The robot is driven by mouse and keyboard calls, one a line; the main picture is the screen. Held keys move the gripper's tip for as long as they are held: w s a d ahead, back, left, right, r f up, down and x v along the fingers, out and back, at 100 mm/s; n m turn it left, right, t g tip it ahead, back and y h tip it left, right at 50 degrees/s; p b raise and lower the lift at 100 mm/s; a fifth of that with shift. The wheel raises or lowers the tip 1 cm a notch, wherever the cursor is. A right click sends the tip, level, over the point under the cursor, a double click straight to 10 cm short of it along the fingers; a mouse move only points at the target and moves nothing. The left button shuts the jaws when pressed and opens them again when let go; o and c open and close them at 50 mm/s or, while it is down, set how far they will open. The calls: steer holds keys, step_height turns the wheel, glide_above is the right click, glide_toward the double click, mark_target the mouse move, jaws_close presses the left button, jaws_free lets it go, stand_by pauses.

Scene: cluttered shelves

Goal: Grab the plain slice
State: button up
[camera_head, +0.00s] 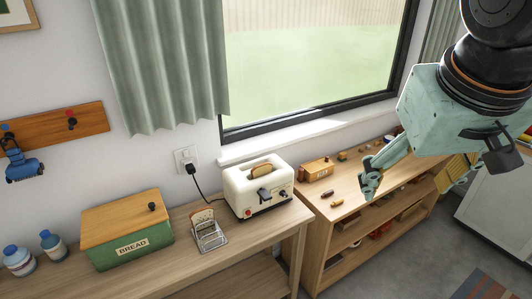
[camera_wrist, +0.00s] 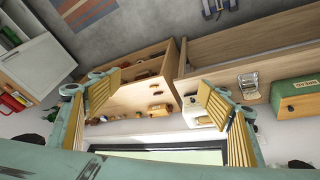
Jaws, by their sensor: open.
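One bread slice (camera_head: 203,217) with a pale face and brown crust stands in a small wire rack (camera_head: 210,236) on the wooden counter. Another slice (camera_head: 261,170), browner on top, sticks out of the cream toaster (camera_head: 258,190). Most of that slice is hidden inside the slot. My gripper (camera_head: 412,182) is open and empty, above the lower shelf unit to the right, well apart from both slices. The rack also shows in the wrist view (camera_wrist: 247,83), right of my open fingers, too small to tell its slice clearly.
A green bread box (camera_head: 132,243) with a wooden lid stands left of the rack. Blue bottles (camera_head: 54,245) are at the far left. The toaster's cord runs to a wall outlet (camera_head: 187,160). The shelf unit (camera_head: 325,202) holds small clutter. Counter in front of the rack is clear.

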steer(key=w+a+f+n+t+p, duration=0.1)
steer(key=w+a+p, duration=0.25)
steer(key=w, duration=1.15)
steer(key=w+a+f+n+t+p, duration=0.1)
steer(key=w+a+f+n+p, duration=0.2)
steer(key=w, duration=1.2)
steer(key=w+a+f+y+p, duration=0.2)
steer(key=w+a+f+p, duration=0.3)
steer(key=w+a+f, duration=0.35)
steer(key=n+g+y+p, duration=0.1)
steer(key=n+y+p, duration=0.1)
steer(key=y+p, duration=0.15)
glide_toward(263, 166)
steer(key=shift+s+r+h, duration=0.2)
steer(key=shift+s+r, duration=0.05)
steer(key=shift+r, duration=0.35)
steer(key=shift+s+r+h, duration=0.15)
steer(key=shift+s+r, duration=0.1)
steer(key=shift+r, duration=0.35)
steer(key=shift+b+x, duration=0.75)
steer(key=shift+x, duration=3.55)
steer(key=shift+f, duration=0.1)
steer(key=shift+x, duration=2.5)
